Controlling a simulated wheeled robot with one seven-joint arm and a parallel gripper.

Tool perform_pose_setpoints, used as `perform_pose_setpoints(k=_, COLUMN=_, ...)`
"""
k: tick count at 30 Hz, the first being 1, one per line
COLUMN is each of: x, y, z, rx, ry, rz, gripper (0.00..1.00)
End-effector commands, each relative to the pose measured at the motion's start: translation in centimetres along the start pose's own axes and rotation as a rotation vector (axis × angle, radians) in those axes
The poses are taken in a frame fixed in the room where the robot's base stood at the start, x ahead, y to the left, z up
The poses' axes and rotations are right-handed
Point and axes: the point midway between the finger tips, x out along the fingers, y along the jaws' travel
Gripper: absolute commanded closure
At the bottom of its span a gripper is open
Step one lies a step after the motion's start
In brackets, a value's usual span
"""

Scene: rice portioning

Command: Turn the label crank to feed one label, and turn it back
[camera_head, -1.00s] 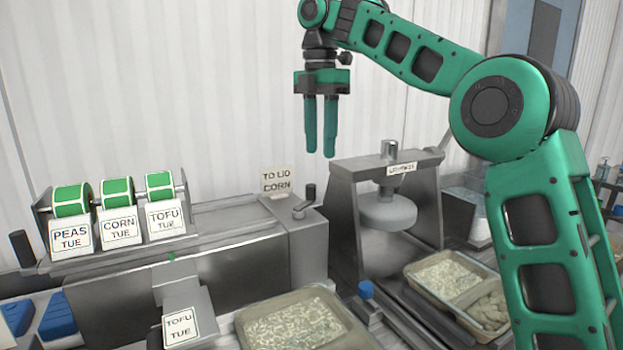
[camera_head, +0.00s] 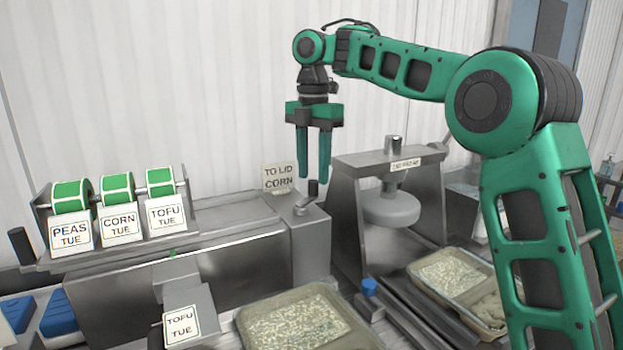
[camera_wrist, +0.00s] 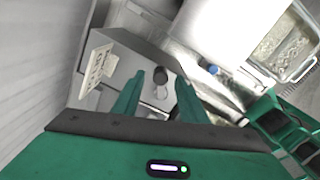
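The label crank (camera_head: 308,198) is a small dark upright knob on a short grey arm, on top of the steel box at the right end of the label machine (camera_head: 240,255). It also shows in the wrist view (camera_wrist: 160,82), between and beyond my fingertips. My gripper (camera_head: 314,177) points down just above the crank, with its two green fingers apart and nothing between them. In the wrist view my gripper (camera_wrist: 158,85) has a finger on each side of the knob. I cannot tell whether the fingertips overlap the knob's top in height.
A "TO LID CORN" sign (camera_head: 279,177) stands just behind the crank. A steel press (camera_head: 393,208) stands close on the right. Label rolls (camera_head: 115,188) sit on the left, and a "TOFU TUE" label (camera_head: 181,325) lies at the outlet. A rice tray (camera_head: 300,318) stands in front.

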Motion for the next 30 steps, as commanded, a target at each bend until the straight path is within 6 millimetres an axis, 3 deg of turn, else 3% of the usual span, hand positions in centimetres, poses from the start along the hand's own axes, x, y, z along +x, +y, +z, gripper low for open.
perform_pose_setpoints(k=6, x=1.6, y=0.0, z=-0.1, rx=0.0, ry=-0.001, rz=0.001, gripper=0.61)
perform_pose_setpoints(k=17, x=2.0, y=0.0, z=0.0, rx=0.0, ry=0.0, rz=0.002, gripper=0.61)
perform_pose_setpoints(k=18, x=2.0, y=0.0, z=0.0, rx=0.0, ry=0.0, rz=0.002, gripper=0.64)
perform_pose_setpoints(k=23, x=2.0, y=0.0, z=0.0, rx=0.0, ry=0.0, rz=0.002, gripper=1.0)
perform_pose_setpoints(k=30, x=1.9, y=0.0, z=0.0, rx=0.008, ry=0.0, rz=0.003, gripper=1.0)
